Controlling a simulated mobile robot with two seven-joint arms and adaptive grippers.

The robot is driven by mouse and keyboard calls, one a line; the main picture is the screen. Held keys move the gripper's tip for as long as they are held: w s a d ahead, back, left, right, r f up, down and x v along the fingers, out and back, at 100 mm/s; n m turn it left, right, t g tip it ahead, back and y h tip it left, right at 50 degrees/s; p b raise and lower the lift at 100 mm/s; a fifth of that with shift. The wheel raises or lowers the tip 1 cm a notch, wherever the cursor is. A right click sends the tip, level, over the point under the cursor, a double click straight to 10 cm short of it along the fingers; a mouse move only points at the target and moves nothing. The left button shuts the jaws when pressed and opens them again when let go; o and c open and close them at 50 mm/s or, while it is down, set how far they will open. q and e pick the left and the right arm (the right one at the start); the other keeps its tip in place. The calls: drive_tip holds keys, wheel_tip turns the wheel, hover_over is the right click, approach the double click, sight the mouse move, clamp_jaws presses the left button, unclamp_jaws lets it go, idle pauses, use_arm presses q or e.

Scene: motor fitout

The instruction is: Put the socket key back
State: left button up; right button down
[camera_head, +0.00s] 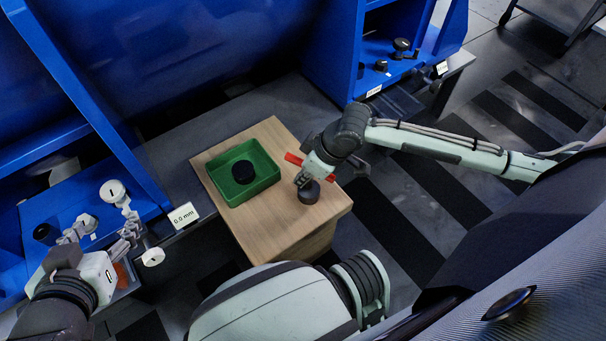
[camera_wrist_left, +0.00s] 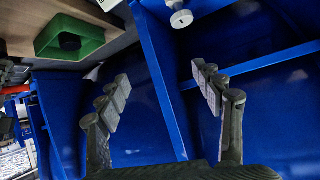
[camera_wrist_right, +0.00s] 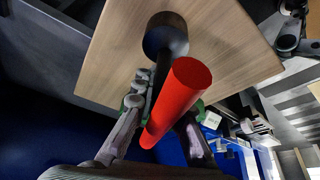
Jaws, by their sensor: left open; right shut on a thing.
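The socket key has a red handle (camera_wrist_right: 180,100) and a dark shaft. The red handle also shows in the head view (camera_head: 293,158). My right gripper (camera_head: 310,174) is shut on the key over the wooden block top. The shaft runs to a dark round piece (camera_head: 309,191), also seen in the right wrist view (camera_wrist_right: 165,34). I cannot tell whether this is the key's own head or a separate part, nor whether it touches the wood. My left gripper (camera_wrist_left: 160,88) is open and empty at the left by the blue frame; it also shows in the head view (camera_head: 108,230).
A green tray (camera_head: 272,172) with a black round part (camera_head: 243,172) stands on the wooden block (camera_head: 215,190). A "0.0 mm" label (camera_head: 184,215) is left of it. Blue frame shelves stand at both sides; the right one (camera_head: 372,78) holds black knob-like parts (camera_head: 401,45).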

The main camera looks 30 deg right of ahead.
use_arm(q)
drive_tip(key=shift+a, duration=0.1)
use_arm(e)
drive_tip(key=c, duration=1.6)
unclamp_jaws()
drive_tip(key=shift+f, duration=0.1)
use_arm(q)
drive_tip(key=shift+s+f, duration=0.1)
drive_tip(key=shift+f, duration=0.05)
